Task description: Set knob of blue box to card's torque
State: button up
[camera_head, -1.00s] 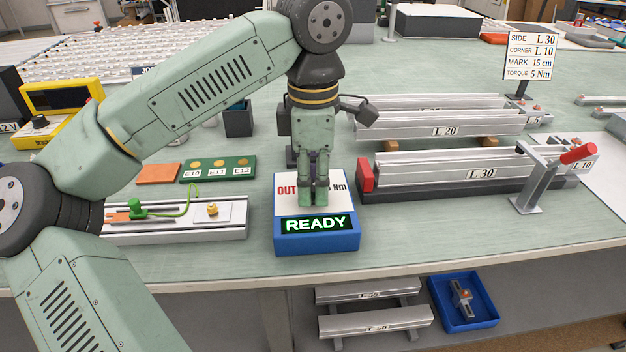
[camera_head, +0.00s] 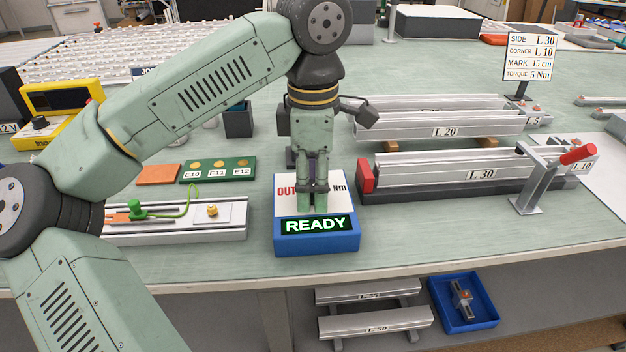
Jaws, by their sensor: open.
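The blue box (camera_head: 290,242) stands near the table's front edge. Its white top reads "OUT" at left and "Nm" at right, and its front display (camera_head: 315,224) reads "READY" in green. My gripper (camera_head: 314,205) points down over the middle of the box's top, with its fingers open. The knob and its setting are hidden behind my gripper, and I cannot tell whether the fingers touch it. The card (camera_head: 529,56) stands upright at the back right. It reads side L 30, corner L 10, mark 15 cm, torque 5 Nm.
An L 30 profile (camera_head: 445,172) with a red block lies right of the box; L 20 profiles (camera_head: 440,131) lie behind it. A rail with a green part (camera_head: 180,232) lies left, with a green E10–E12 board (camera_head: 217,163) behind it. Bare table surrounds the box's front.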

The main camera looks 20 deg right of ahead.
aim_at(313, 186)
notch_tip(313, 186, up, 12)
dwell(0.6)
dwell(0.5)
